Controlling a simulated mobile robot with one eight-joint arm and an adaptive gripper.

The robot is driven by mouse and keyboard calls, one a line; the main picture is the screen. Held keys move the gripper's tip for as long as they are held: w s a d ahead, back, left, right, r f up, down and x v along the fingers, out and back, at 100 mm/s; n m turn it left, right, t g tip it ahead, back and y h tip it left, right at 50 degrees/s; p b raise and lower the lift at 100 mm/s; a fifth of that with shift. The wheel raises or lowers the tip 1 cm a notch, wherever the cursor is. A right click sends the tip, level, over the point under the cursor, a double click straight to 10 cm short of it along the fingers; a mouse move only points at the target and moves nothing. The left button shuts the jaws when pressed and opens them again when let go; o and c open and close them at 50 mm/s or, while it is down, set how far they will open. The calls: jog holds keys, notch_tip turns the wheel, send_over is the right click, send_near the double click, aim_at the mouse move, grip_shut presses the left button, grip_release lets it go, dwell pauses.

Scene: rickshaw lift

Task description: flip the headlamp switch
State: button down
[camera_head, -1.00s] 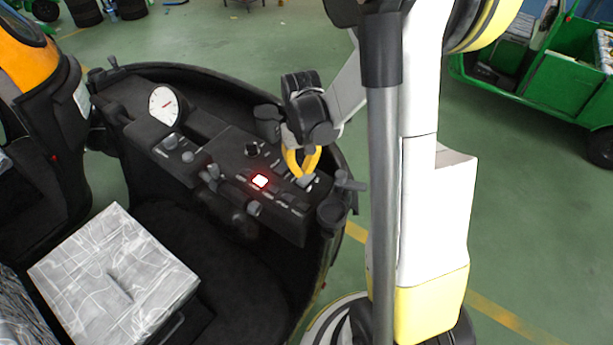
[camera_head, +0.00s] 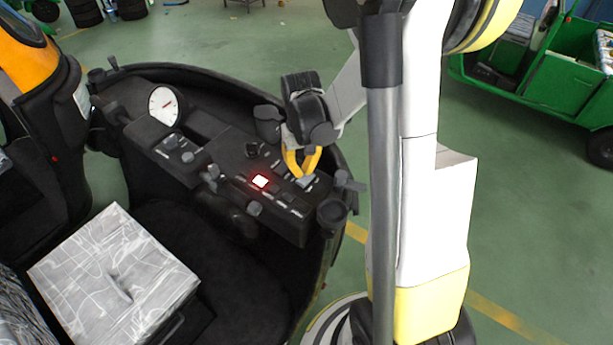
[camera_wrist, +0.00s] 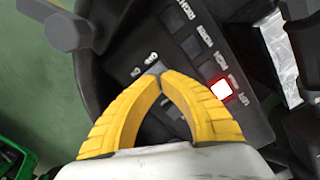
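The black dashboard carries a switch panel (camera_head: 258,200) with a row of small rocker switches and white labels. One switch (camera_head: 261,181) glows red and white; it also shows in the wrist view (camera_wrist: 222,90). My gripper (camera_head: 300,176) has yellow fingers and points down at the panel's right end. In the wrist view its fingertips (camera_wrist: 159,72) come together over a light grey switch (camera_wrist: 153,67) near the panel's edge. Whether they touch it cannot be told.
A round white gauge (camera_head: 164,105), knobs and levers stand on the dashboard left of the panel. A grey patterned seat (camera_head: 115,275) is in front. A green vehicle (camera_head: 540,75) stands at the right on open floor.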

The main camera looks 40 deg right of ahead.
aim_at(303, 181)
jog(key=shift+f+b, duration=1.65)
jog(key=shift+f, duration=0.15)
dwell(0.6)
jog(key=shift+r+p, duration=2.4)
jog(key=shift+r, duration=1.15)
